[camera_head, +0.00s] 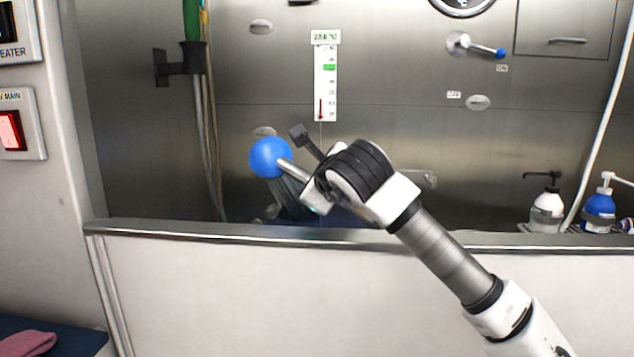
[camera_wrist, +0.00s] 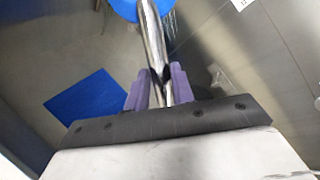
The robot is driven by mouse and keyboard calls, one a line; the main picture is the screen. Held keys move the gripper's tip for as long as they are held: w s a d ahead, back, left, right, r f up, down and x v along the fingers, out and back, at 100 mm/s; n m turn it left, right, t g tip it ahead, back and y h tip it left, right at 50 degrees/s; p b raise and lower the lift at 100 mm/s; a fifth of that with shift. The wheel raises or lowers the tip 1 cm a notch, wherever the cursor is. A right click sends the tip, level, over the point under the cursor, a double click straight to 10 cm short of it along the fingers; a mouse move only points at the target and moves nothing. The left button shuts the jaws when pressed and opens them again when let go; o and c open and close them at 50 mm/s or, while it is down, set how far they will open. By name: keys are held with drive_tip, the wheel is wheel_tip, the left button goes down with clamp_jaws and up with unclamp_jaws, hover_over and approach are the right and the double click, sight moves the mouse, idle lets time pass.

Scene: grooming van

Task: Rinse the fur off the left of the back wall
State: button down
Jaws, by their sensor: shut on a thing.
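My gripper (camera_head: 310,188) is shut on the metal handle (camera_wrist: 152,38) of a sprayer with a round blue head (camera_head: 270,158). In the wrist view the handle lies between the two purple fingers (camera_wrist: 158,85), and the blue head (camera_wrist: 138,6) is at the top edge. Thin pale streaks like water (camera_head: 288,195) run down from the head. The steel back wall (camera_head: 385,70) is behind.
The tub's front rim (camera_head: 200,230) runs across below my arm. A blue mat (camera_wrist: 85,97) lies inside the tub. A thermometer strip (camera_head: 325,85) and a blue-tipped lever (camera_head: 475,46) are on the wall. Pump bottles (camera_head: 547,210) stand at right; hoses (camera_head: 207,130) hang at left.

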drive_tip(key=shift+d, duration=0.2)
drive_tip(key=shift+d, duration=0.4)
drive_tip(key=shift+a+b, duration=0.1)
drive_tip(key=shift+b, duration=0.2)
drive_tip(key=shift+a, duration=0.5)
drive_tip(key=shift+d+b, duration=0.1)
drive_tip(key=shift+b, duration=0.2)
drive_tip(key=shift+d, duration=0.55)
drive_tip(key=shift+a+r, duration=0.1)
